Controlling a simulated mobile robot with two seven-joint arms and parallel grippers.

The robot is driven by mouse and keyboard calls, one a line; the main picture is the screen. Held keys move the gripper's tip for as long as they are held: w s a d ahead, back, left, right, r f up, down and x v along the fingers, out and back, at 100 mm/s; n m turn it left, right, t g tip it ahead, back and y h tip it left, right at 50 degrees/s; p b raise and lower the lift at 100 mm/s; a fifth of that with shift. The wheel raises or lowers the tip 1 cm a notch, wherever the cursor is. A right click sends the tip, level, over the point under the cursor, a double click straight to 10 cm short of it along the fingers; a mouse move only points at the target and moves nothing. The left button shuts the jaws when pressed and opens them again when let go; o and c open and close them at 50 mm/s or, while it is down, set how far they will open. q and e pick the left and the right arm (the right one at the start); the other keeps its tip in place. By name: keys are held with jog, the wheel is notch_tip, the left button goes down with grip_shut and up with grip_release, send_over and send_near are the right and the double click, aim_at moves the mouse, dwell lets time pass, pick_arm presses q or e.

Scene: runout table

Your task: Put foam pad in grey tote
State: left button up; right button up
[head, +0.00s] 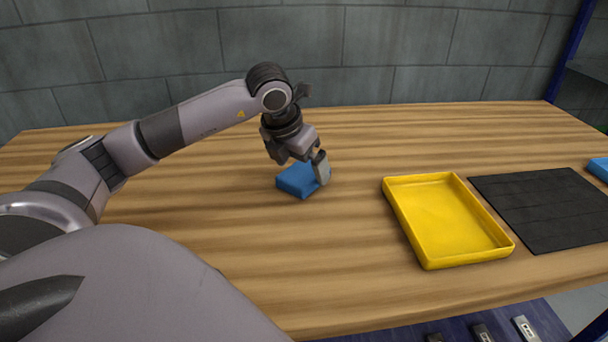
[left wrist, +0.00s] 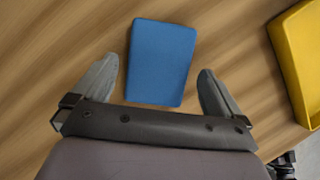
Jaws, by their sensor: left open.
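A blue rectangular pad, which looks like the foam pad (head: 293,183), lies flat on the wooden table, left of the yellow tray. It also shows whole in the left wrist view (left wrist: 160,62). My left gripper (head: 306,172) is over the pad, and one finger partly hides its right side in the head view. In the left wrist view the gripper (left wrist: 158,68) is open, with one finger on each side of the pad and a gap to both. I see no grey tote. My right gripper is not in view.
A yellow tray (head: 421,179), empty, stands right of the pad. A black mat (head: 540,210) lies beyond it. Another blue item (head: 599,167) shows at the right edge. A block wall (head: 180,45) stands behind the table (head: 380,290). The table left of the tray is mostly clear.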

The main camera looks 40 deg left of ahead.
pick_arm(q)
jog(key=shift+x, duration=0.85)
jog(key=shift+f+b, duration=0.25)
jog(key=shift+b, duration=0.05)
jog(key=c, duration=0.9)
jog(key=shift+r, duration=0.1)
jog(key=shift+c, duration=0.5)
